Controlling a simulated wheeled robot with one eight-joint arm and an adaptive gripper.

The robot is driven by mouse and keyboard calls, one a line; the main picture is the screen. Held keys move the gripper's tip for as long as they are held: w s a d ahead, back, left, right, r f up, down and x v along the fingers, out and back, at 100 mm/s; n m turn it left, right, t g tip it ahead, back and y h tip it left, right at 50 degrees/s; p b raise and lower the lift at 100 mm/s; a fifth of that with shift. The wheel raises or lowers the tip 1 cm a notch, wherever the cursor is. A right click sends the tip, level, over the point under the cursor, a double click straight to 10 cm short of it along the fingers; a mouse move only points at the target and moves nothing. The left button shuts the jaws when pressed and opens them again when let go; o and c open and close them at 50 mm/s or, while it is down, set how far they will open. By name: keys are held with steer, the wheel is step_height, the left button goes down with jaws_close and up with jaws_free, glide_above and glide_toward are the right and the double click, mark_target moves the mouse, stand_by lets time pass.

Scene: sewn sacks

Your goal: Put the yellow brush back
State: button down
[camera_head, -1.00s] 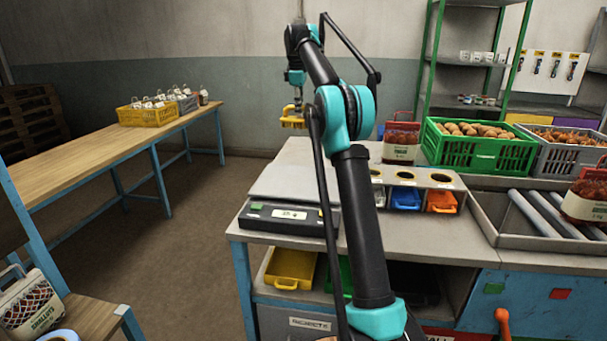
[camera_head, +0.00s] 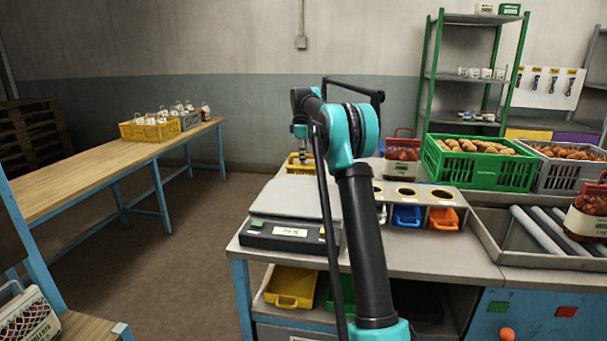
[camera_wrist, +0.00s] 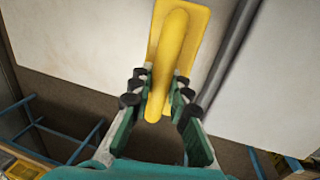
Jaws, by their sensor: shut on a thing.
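The yellow brush (camera_wrist: 172,55) is in my gripper (camera_wrist: 160,92), which is shut on its yellow handle. Its wide yellow block shows beyond the fingertips in the wrist view; no bristles can be made out. In the head view the brush (camera_head: 298,164) shows as a small yellow shape at the far left part of the grey workbench (camera_head: 262,184), behind the scale. My arm partly covers it there. I cannot tell whether the brush touches the bench.
A scale (camera_head: 284,234) stands at the bench's front left. A holder with round holes (camera_head: 421,194), a red-brown sack (camera_head: 402,158) and a green potato crate (camera_head: 478,166) stand right of my arm. A wooden table (camera_head: 95,170) with a yellow crate (camera_head: 150,131) is at left.

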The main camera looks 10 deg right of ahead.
mark_target(303, 173)
steer(key=shift+f, duration=3.55)
steer(key=c, duration=1.4)
jaws_free()
steer(key=shift+f, duration=0.15)
steer(key=shift+c, duration=0.2)
steer(key=r, duration=0.4)
steer(key=s+r, duration=0.1)
steer(key=r, duration=0.3)
steer(key=s+r, duration=0.1)
steer(key=r, duration=0.3)
steer(key=shift+s+a, duration=0.15)
steer(key=shift+a, duration=0.25)
